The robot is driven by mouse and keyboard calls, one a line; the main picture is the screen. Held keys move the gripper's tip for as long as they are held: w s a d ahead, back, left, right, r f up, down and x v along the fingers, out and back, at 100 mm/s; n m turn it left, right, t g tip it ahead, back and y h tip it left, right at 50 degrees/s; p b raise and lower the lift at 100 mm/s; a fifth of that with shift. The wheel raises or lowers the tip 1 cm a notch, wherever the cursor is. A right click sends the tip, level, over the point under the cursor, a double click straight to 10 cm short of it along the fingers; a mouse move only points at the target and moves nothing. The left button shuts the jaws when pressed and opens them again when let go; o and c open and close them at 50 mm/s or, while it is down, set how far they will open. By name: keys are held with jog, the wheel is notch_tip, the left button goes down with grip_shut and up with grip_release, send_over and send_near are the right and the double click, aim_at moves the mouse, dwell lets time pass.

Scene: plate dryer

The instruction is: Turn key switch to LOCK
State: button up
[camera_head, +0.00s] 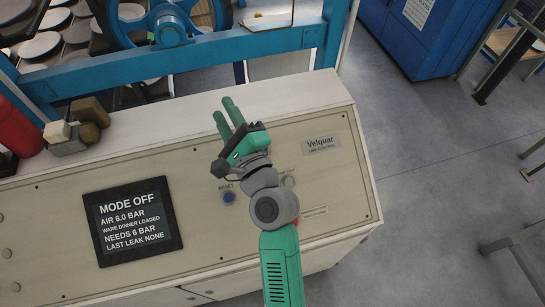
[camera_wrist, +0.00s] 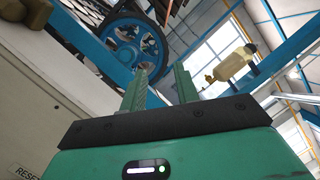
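The control panel (camera_head: 180,185) has a dark display (camera_head: 130,220) reading MODE OFF, AIR 6.0 BAR, WARE DINNER LOADED, NEEDS 6 BAR, LAST LEAK NONE. No key or LOCK mark can be made out. A small pale round fitting (camera_head: 289,181) shows just right of my wrist; I cannot tell whether it is the key switch. My arm covers part of the panel there. My gripper (camera_head: 226,114) is above the panel's upper part, pointing toward the back ledge. In the wrist view my gripper (camera_wrist: 160,88) has its two green fingers apart, with nothing between them.
A blue RESET button (camera_head: 228,197) is left of my arm. A bit of red (camera_head: 296,222) shows beside my arm. A red container (camera_head: 18,128) and tan blocks (camera_head: 85,120) stand at the ledge's left. The blue machine frame (camera_head: 200,50) runs behind.

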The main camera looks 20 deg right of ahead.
jog(key=s+d+f+m+g+h+b, duration=0.1)
jog(key=d+f+m, duration=0.2)
jog(key=f+m, duration=0.2)
jog(key=s+d+f+m+h+b, duration=0.1)
jog(key=f+m, duration=0.3)
jog(key=f, duration=0.7)
jog(key=s+d+f+m+g+h, duration=0.1)
jog(key=d+f+m, duration=0.3)
jog(key=f, duration=0.4)
jog(key=shift+d+f+m+g+h+b, duration=0.3)
jog(key=shift+d+f+m+h+b, duration=0.1)
jog(key=shift+m+h, duration=0.4)
jog(key=w, duration=0.2)
jog(key=w+b, duration=0.1)
jog(key=w, duration=0.2)
jog(key=w+d+b, duration=0.1)
jog(key=w, duration=0.2)
jog(key=shift+d+r, duration=0.1)
jog(key=shift+r, duration=0.1)
grip_shut()
